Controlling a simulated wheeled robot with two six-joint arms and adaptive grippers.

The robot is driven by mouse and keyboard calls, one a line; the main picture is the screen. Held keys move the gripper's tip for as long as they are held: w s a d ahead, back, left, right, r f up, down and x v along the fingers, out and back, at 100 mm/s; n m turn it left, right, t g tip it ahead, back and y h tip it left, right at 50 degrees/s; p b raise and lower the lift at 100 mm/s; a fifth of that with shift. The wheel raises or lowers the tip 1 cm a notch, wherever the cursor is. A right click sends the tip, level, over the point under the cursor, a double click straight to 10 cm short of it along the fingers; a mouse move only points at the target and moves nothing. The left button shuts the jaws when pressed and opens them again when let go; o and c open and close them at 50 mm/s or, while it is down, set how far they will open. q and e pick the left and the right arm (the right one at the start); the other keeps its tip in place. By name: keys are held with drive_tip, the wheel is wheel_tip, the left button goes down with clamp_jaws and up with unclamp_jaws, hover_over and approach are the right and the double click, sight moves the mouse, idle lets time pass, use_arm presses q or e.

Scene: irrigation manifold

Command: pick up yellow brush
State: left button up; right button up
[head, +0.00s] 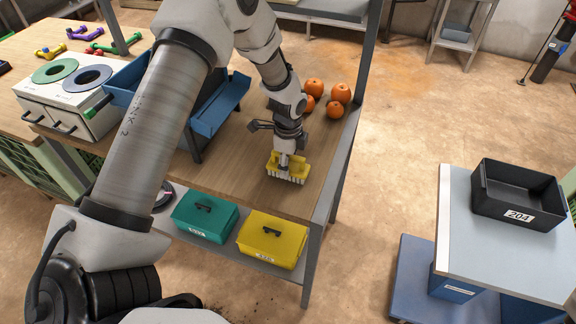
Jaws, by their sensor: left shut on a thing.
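The yellow brush (299,170) has a yellow block with pale bristles pointing down. It is at the front right part of the wooden table (240,172) in the head view. My left gripper (285,160) comes down from above and is shut on the middle of the brush. The gripper covers part of the brush top. I cannot tell whether the bristles touch the table. My right gripper is not in view.
Several orange fruits (335,109) lie behind the brush. A blue bin (215,105) stands to its left. A green box (205,216) and a yellow box (271,239) sit on the lower shelf. A black tray (517,193) rests on a cart at right.

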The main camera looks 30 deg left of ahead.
use_arm(q)
drive_tip(key=shift+w+r, duration=0.1)
drive_tip(key=shift+r, duration=0.3)
drive_tip(key=shift+s+d+r+b, duration=0.15)
drive_tip(key=shift+s+r+b, duration=0.15)
drive_tip(key=shift+r, duration=0.15)
drive_tip(key=shift+s+d+r+b, duration=0.15)
drive_tip(key=shift+r+b, duration=0.15)
drive_tip(key=shift+r, duration=0.15)
drive_tip(key=s+d+r+b, duration=0.1)
drive_tip(key=s+d+b, duration=0.2)
drive_tip(key=s+d, duration=0.6)
drive_tip(key=s, duration=0.3)
drive_tip(key=shift+r, duration=0.3)
